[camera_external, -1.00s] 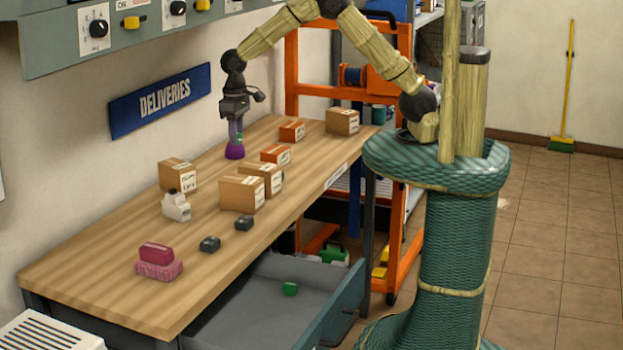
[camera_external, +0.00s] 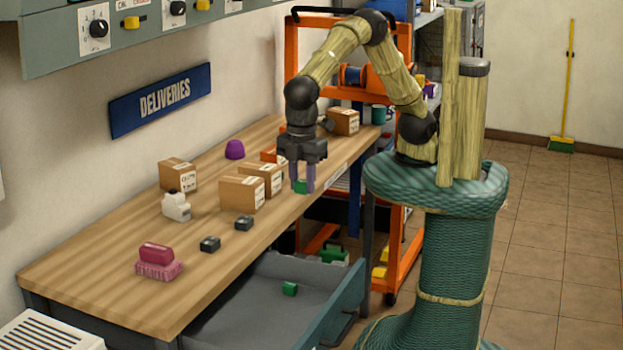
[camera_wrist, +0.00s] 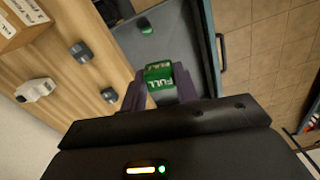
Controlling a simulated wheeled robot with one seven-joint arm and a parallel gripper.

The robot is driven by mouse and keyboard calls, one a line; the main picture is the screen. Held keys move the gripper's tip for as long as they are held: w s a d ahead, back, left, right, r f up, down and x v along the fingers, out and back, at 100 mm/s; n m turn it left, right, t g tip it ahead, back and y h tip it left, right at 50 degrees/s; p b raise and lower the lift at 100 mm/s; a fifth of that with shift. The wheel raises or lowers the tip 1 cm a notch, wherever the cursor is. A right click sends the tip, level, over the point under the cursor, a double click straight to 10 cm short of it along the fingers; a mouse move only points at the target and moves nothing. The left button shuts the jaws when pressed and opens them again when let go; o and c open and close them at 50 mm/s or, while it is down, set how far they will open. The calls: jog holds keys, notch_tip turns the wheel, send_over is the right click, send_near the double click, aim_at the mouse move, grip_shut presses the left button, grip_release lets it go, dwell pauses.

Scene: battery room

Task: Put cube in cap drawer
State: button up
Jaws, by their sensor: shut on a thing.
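My gripper (camera_external: 303,180) is shut on a green cube (camera_external: 300,188), held between its fingertips near the table's right edge. In the wrist view the cube (camera_wrist: 160,75) shows white lettering reading "FULL", between my purple fingers. The grey drawer (camera_external: 250,312) under the table is pulled open. Another green block (camera_external: 289,289) lies inside it, and shows in the wrist view as a small green piece (camera_wrist: 146,27) on the drawer floor (camera_wrist: 176,33). In the wrist view my gripper is above and short of the drawer's interior.
The wooden table (camera_external: 130,295) holds several cardboard boxes (camera_external: 242,194), a purple dome (camera_external: 235,149), a white device (camera_external: 176,206), two dark blocks (camera_external: 210,244) and a pink item on a pink base (camera_external: 158,270). An orange rack (camera_external: 405,240) stands behind.

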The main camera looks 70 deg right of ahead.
jog(key=n, duration=0.2)
send_over(320, 305)
notch_tip(320, 305, down, 19)
jog(key=shift+f, duration=3)
jog(key=shift+f, duration=1.9)
jog(key=shift+f, duration=0.2)
